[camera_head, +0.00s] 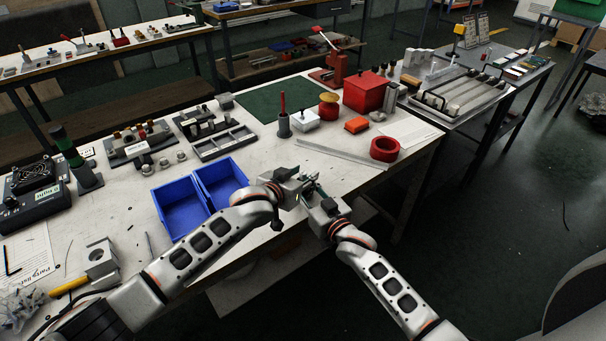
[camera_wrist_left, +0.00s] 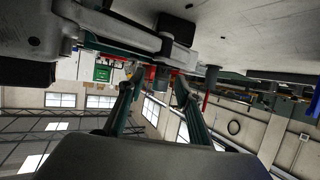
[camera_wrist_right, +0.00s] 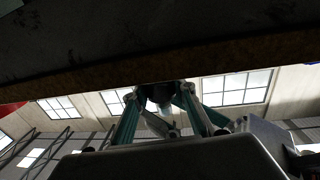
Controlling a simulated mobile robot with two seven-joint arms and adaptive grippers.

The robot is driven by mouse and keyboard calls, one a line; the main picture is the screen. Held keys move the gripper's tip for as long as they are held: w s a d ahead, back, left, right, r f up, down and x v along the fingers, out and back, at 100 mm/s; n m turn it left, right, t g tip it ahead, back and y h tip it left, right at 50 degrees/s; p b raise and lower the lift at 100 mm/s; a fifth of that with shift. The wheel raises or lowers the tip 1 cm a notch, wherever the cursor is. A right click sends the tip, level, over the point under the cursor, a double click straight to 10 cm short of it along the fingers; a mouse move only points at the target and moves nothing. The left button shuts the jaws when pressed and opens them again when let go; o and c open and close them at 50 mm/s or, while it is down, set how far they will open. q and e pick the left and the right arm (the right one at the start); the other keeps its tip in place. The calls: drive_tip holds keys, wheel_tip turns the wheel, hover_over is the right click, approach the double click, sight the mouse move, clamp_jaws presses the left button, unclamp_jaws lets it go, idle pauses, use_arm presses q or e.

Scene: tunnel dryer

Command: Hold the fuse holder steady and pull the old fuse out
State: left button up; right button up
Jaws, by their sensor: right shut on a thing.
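My left gripper (camera_head: 306,186) and my right gripper (camera_head: 316,192) are close together at the bench's front edge. In the left wrist view the left fingers (camera_wrist_left: 160,82) stand apart, with only distant things seen between them. In the right wrist view the right fingers (camera_wrist_right: 160,98) are shut on a small dark-and-grey piece (camera_wrist_right: 161,103), mostly hidden; I cannot tell whether it is the fuse or the holder. A grey fixture with brown cylindrical parts (camera_head: 140,141) sits at the bench's back left. I cannot identify the fuse holder for certain.
Two blue bins (camera_head: 178,207) stand left of my grippers. A steel strip (camera_head: 343,159), a red tape roll (camera_head: 385,149) and a red box (camera_head: 365,92) lie beyond. A grey cup (camera_head: 284,126) holds a red-handled tool. The bench's front edge is close to both grippers.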

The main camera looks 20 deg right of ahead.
sight(303, 172)
use_arm(q)
clamp_jaws()
drive_tip(key=shift+r, duration=0.8)
idle(1.0)
drive_tip(key=shift+r, duration=1.05)
drive_tip(key=shift+r, duration=1.95)
